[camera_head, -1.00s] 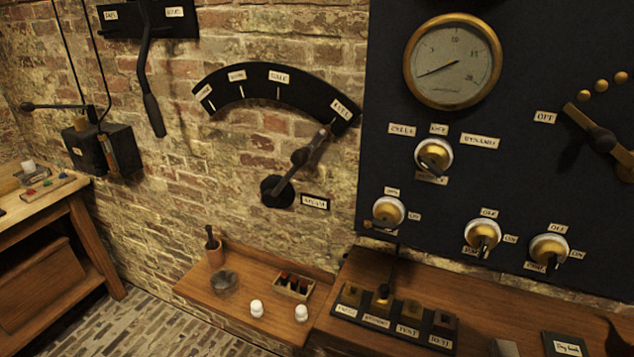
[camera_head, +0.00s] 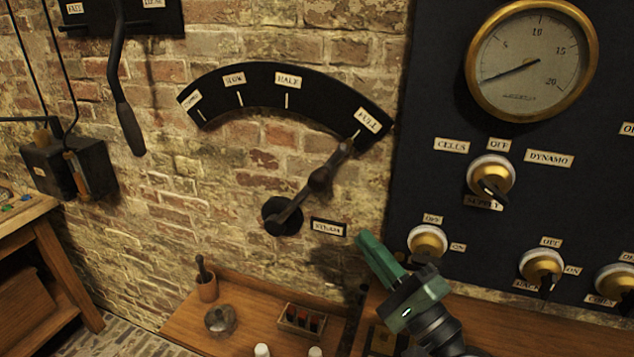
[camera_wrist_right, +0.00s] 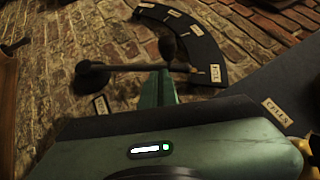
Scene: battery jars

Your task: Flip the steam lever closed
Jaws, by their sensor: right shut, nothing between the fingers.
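The steam lever (camera_head: 304,196) is a dark arm on a round wall pivot (camera_head: 282,216), with a knob partway along it. It points up and right to the FULL mark of a black arc scale (camera_head: 250,85), whose leftmost label is too small to read surely. The lever also shows in the right wrist view (camera_wrist_right: 125,68), partly behind my fingers. My right gripper (camera_head: 366,238) is green, shut and empty, below and right of the lever, apart from it in the head view. In the wrist view its fingertips (camera_wrist_right: 158,75) overlap the lever; contact cannot be told. My left gripper is not in view.
A dark panel (camera_head: 440,90) with a gauge (camera_head: 532,60) and brass switches (camera_head: 491,176) stands at right. A wooden shelf (camera_head: 260,290) below holds a mortar-like cup, a dish and a small box. Another lever (camera_head: 126,110) hangs at upper left.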

